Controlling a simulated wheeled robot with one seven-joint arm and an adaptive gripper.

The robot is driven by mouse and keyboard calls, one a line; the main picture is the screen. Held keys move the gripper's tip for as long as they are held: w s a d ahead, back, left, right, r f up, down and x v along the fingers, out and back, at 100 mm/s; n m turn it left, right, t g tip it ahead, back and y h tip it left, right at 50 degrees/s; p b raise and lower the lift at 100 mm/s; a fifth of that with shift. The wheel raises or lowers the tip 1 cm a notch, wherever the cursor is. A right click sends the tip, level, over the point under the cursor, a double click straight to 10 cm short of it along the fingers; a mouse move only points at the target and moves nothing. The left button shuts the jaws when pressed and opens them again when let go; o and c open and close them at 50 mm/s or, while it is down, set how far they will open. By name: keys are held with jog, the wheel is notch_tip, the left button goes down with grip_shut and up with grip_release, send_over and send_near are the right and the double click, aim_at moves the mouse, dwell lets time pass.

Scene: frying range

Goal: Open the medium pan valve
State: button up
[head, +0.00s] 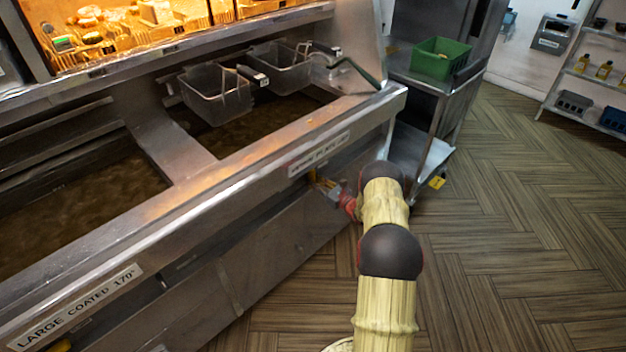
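The medium pan's label (318,155) is on the front rail of the steel fryer, towards its right end; its small print is hard to read. My gripper (328,190) is at the fryer front, right beside this yellow part. I cannot tell whether it touches it. The fingers are small and partly hidden, so I cannot see whether they are open or shut. The medium pan (262,122) holds dark oil.
Two wire baskets (215,97) hang at the back of the medium pan. A large pan (80,195) with its own label (75,308) is at left. A steel stand with a green crate (440,58) is right of the fryer. The floor at right is clear.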

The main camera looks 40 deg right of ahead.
jog(key=o, duration=0.3)
jog(key=shift+r, duration=0.1)
jog(key=shift+o, duration=0.2)
jog(key=s, duration=1.2)
jog(key=shift+d, duration=0.45)
